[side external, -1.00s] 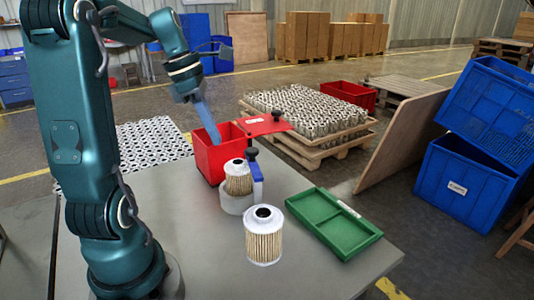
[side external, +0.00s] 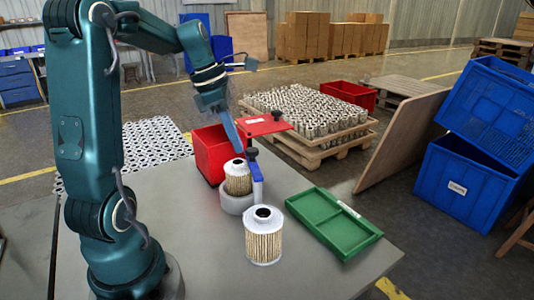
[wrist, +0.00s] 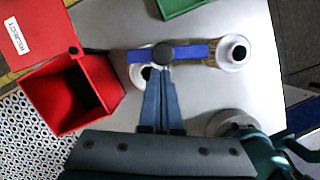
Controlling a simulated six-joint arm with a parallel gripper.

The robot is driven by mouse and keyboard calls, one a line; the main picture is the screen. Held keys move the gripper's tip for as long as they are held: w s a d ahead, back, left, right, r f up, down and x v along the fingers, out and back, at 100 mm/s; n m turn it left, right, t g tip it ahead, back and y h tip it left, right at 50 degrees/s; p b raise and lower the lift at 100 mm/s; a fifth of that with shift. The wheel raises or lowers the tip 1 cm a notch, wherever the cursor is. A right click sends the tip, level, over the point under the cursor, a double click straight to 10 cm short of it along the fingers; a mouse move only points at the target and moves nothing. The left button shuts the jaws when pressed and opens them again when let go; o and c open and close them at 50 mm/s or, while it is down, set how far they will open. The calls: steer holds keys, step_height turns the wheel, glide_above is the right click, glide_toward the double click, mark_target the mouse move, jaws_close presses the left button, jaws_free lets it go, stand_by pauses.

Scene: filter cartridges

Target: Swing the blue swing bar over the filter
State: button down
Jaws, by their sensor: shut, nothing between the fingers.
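The blue swing bar (side external: 257,172) with a black knob (side external: 251,153) stands at the right side of a pleated filter (side external: 238,181), which sits upright in a grey round holder (side external: 234,204). In the wrist view the bar (wrist: 193,51) runs left to right, past the far side of the seated filter's dark hole (wrist: 147,73); the knob (wrist: 163,54) is near its middle. My gripper (side external: 243,143) is shut and empty, pointing down just above and beside the knob. In the wrist view its fingertips (wrist: 161,70) are right by the knob; contact cannot be told.
A second filter (side external: 263,239) stands loose on the grey table (side external: 200,262). A green tray (side external: 350,238) lies to its right. A red reject bin (side external: 210,158) with an open lid (side external: 264,123) stands behind the holder. The table's front middle is clear.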

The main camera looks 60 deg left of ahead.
steer(key=shift+w+m, duration=0.45)
steer(key=shift+m, duration=0.35)
steer(key=shift+w+m+g+h, duration=0.35)
steer(key=shift+w+m, duration=0.2)
steer(key=shift+m, duration=0.25)
steer(key=m, duration=0.1)
steer(key=w+m, duration=0.2)
steer(key=shift+w+d+m+g+h, duration=0.1)
steer(key=shift+d+m+g+h, duration=0.2)
steer(key=shift+g+h, duration=0.05)
steer(key=w+m, duration=0.1)
steer(key=w+d+m, duration=0.1)
steer(key=m, duration=0.1)
steer(key=shift+d+g, duration=0.25)
steer(key=shift+g, duration=0.15)
steer(key=shift+v, duration=2.45)
